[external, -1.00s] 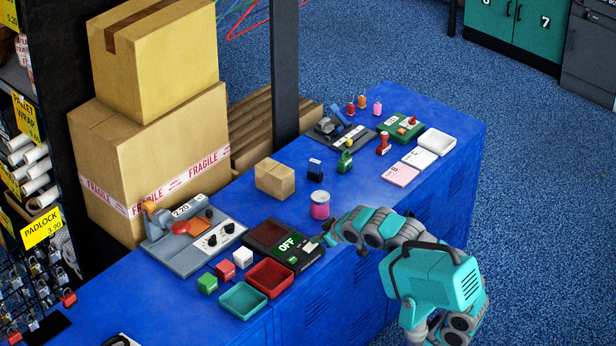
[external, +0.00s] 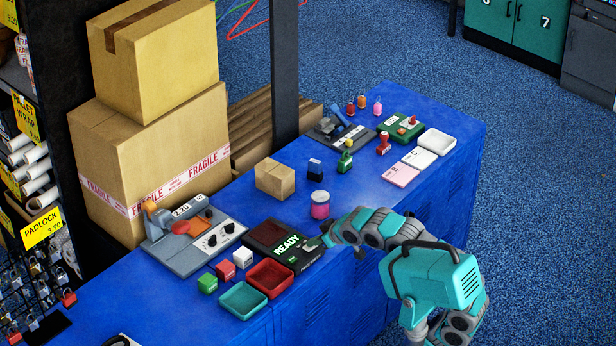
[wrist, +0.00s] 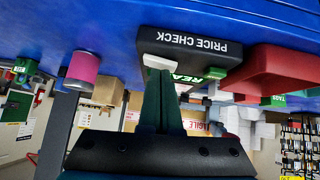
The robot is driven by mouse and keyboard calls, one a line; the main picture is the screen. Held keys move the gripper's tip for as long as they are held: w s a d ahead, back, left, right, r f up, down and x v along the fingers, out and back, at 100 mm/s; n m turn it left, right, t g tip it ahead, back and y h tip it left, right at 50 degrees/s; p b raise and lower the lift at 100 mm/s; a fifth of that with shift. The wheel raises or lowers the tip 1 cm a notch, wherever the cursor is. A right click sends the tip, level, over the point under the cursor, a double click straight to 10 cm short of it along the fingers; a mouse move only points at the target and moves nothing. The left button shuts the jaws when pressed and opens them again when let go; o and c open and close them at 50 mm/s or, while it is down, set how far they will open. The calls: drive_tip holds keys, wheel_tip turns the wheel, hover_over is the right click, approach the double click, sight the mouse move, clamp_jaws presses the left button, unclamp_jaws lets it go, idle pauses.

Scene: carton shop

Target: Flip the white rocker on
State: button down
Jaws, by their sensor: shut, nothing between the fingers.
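The black price-check device (external: 262,238) sits on the blue counter, and its display (external: 287,244) reads READY in green. In the wrist view the device (wrist: 190,45) shows its PRICE CHECK label upside down. A small white part, which looks like the white rocker (wrist: 154,62), shows right at my fingertips; how far it is tilted cannot be made out.
A red tray (external: 288,280) and a teal tray (external: 243,313) lie in front of the device. Green, red and white cubes stand left of them. A pink spool (external: 320,208) stands behind my gripper. A scale-like grey unit (external: 180,255) is at the left. Bare counter lies right of the spool.

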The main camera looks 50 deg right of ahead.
drive_tip(key=shift+r+p, duration=0.3)
drive_tip(key=shift+r, duration=0.15)
drive_tip(key=r+p, duration=0.1)
drive_tip(key=r, duration=0.2)
drive_tip(key=shift+d+r+p, duration=0.1)
drive_tip(key=shift+d+p, duration=0.1)
drive_tip(key=shift+p, duration=0.15)
drive_tip(key=d+v, duration=0.1)
drive_tip(key=v, duration=0.8)
drive_tip(key=shift+s+d+r+p, duration=0.25)
drive_tip(key=shift+s+p, duration=0.05)
drive_tip(key=shift+s, duration=0.05)
